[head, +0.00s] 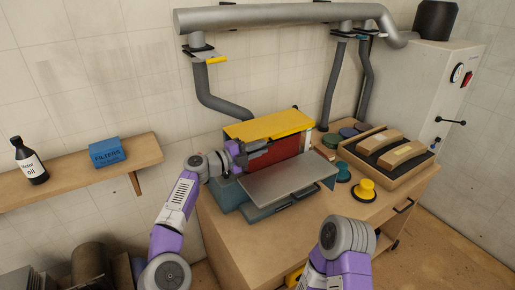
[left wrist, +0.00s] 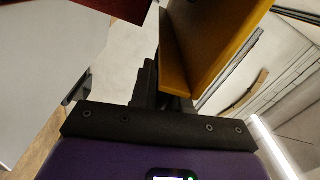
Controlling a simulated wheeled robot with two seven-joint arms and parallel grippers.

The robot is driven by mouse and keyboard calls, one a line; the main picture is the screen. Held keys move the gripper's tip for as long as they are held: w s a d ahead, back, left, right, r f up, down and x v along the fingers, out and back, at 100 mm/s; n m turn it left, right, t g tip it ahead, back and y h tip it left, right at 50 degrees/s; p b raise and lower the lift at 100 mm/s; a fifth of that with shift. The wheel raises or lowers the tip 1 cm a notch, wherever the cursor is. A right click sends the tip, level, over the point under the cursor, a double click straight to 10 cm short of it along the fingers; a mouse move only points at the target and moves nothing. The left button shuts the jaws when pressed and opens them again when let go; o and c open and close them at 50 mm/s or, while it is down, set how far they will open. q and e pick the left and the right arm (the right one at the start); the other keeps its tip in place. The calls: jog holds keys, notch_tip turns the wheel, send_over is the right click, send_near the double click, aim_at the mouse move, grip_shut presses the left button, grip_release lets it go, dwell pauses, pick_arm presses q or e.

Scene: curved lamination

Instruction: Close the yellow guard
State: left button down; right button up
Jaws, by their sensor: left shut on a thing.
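The yellow guard (head: 270,124) is a flat cover along the top of the sander on the bench. Below it is the red sanding belt (head: 275,156), with a grey metal table (head: 285,180) in front. My left gripper (head: 237,149) is at the guard's left end. It is shut on the guard's edge, though the fingertips are partly hidden in the head view. In the left wrist view the yellow guard (left wrist: 205,38) rises from between or right beside the dark fingers (left wrist: 163,85); the exact contact is hidden. Only my right arm shows at lower right, not its gripper.
A grey duct (head: 270,17) runs above. A shelf (head: 75,176) holds a bottle and a blue filter box (head: 107,152).

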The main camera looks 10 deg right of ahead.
pick_arm(q)
jog(key=shift+w+f, duration=0.1)
jog(key=shift+f, duration=0.35)
jog(key=c, duration=1.3)
grip_release()
jog(key=shift+a, duration=0.1)
jog(key=shift+o, duration=0.5)
jog(key=shift+r, duration=0.1)
jog(key=shift+b+v, duration=0.95)
jog(key=shift+v, duration=0.2)
jog(key=shift+b+v, duration=0.45)
jog(key=shift+v, duration=2.25)
